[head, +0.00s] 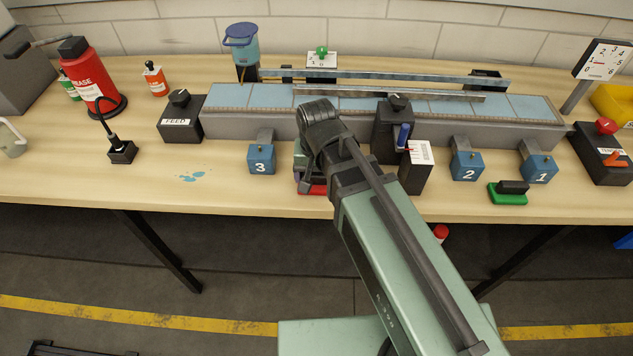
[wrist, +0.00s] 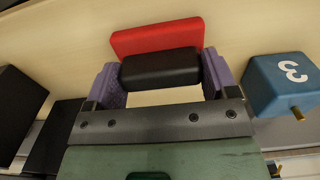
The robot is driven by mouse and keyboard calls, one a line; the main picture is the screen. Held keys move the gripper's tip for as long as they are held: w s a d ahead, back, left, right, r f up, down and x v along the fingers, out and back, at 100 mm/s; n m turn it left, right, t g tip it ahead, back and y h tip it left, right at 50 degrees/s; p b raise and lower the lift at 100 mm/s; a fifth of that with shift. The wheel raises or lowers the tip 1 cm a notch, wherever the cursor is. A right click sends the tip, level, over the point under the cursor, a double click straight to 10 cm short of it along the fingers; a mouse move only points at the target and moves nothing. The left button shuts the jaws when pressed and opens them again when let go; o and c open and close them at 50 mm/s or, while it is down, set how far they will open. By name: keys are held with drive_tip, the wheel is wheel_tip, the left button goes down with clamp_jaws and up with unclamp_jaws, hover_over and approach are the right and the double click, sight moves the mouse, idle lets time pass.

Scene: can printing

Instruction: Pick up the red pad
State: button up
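The red pad (wrist: 158,36) has a black block handle (wrist: 160,69) and lies on the tabletop in the wrist view. In the head view only its red edge (head: 318,189) shows, below my gripper, which my arm mostly hides. My gripper (wrist: 161,75) points down over the pad. Its two purple fingers are at the two ends of the handle, one on each side. They look very near or against the handle; I cannot tell whether they press on it.
Blue block 3 (head: 261,159) stands left of the pad, close to one finger in the wrist view (wrist: 283,84). A black box with a white card (head: 416,168) stands to the right. The conveyor (head: 235,122) runs behind. A green pad (head: 508,196) lies farther right.

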drive_tip(key=c, duration=0.4)
drive_tip(key=shift+o, duration=0.2)
drive_tip(key=shift+r, duration=0.1)
wheel_tip(320, 180, up, 20)
drive_tip(key=p, duration=2)
